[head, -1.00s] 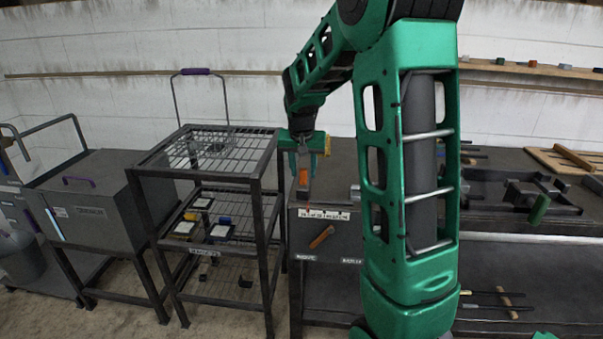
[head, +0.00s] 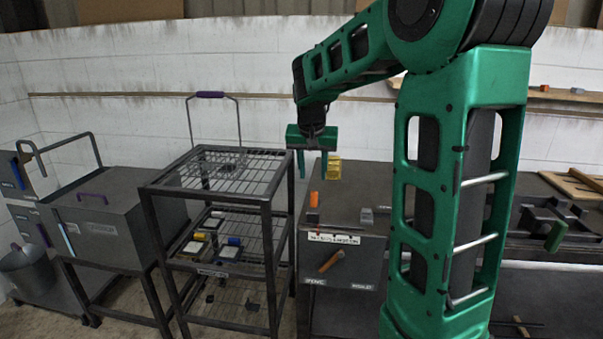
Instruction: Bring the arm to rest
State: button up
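My gripper (head: 312,166) hangs from my green arm, pointing down, above the left end of the workbench (head: 350,205). Its two green fingers are spread apart with nothing between them. A small orange block (head: 314,199) stands on the bench below the gripper, apart from the fingers. A yellow block (head: 334,168) sits close beside the right finger in the picture; I cannot tell how far behind it lies.
A grey lidded box (head: 110,220) is further left. A dark clamp fixture (head: 550,225) sits on the bench at right. Air around the gripper looks clear.

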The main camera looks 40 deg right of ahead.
jog(key=shift+s, duration=0.1)
jog(key=s+a+f+g+y, duration=0.1)
jog(key=s+a+f, duration=0.1)
jog(key=s, duration=0.9)
jog(key=s+a+f+n+g+y, duration=0.1)
jog(key=s+a+f, duration=0.2)
jog(key=s, duration=0.8)
jog(key=s+a+f+n+g+y, duration=0.1)
jog(key=s+a+f, duration=0.2)
jog(key=s, duration=0.8)
jog(key=shift+s, duration=0.2)
jog(key=shift+f, duration=0.1)
jog(key=shift+w+d+f, duration=0.1)
jog(key=shift+w+f, duration=0.15)
jog(key=shift+w, duration=0.4)
